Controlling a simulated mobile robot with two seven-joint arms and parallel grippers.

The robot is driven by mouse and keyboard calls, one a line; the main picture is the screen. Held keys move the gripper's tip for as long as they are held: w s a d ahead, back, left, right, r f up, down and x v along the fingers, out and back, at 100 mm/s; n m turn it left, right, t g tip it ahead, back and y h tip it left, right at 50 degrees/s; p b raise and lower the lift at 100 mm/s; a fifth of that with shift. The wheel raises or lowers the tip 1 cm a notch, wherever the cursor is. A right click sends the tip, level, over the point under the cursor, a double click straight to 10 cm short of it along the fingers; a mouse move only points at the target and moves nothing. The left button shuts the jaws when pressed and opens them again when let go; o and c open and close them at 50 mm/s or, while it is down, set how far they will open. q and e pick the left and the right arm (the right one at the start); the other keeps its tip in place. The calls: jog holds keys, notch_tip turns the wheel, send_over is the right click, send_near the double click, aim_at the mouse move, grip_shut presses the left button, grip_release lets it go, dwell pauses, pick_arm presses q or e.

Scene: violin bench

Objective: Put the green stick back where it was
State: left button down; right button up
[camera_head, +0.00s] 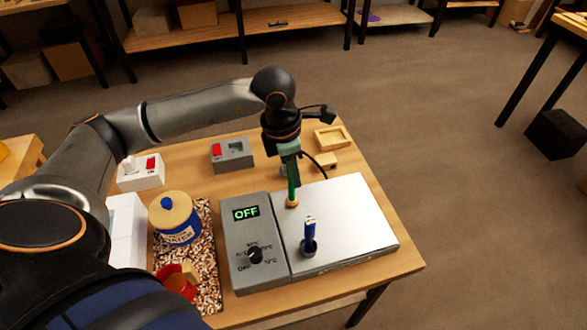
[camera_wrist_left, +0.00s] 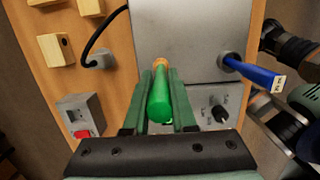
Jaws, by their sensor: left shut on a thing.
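My left gripper (camera_head: 291,160) is shut on the green stick (camera_head: 292,188), which hangs roughly upright below the fingers over the hot plate's silver top (camera_head: 350,220). The stick's lower end meets an orange-brown ring (camera_head: 292,202) on the plate; I cannot tell whether it sits in it or just above. In the left wrist view the green stick (camera_wrist_left: 160,104) lies between the two green fingers, with the orange ring (camera_wrist_left: 160,63) at its far end. A blue stick (camera_head: 310,228) stands in a dark round holder (camera_head: 309,248) on the plate.
The plate's grey control panel (camera_head: 254,235) shows OFF. A grey switch box (camera_head: 232,154), a white switch box (camera_head: 141,173) and a wooden tray (camera_head: 331,137) are behind.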

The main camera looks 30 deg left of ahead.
pick_arm(q)
jog(key=shift+f, duration=0.2)
jog(key=c, duration=0.7)
grip_release()
jog(key=shift+c, duration=0.2)
jog(key=shift+r, duration=0.15)
notch_tip(320, 180, up, 12)
jog(key=s+a, duration=0.1)
jog(key=shift+s+b, duration=0.2)
jog(key=shift+b, duration=0.1)
jog(key=shift+a, duration=0.1)
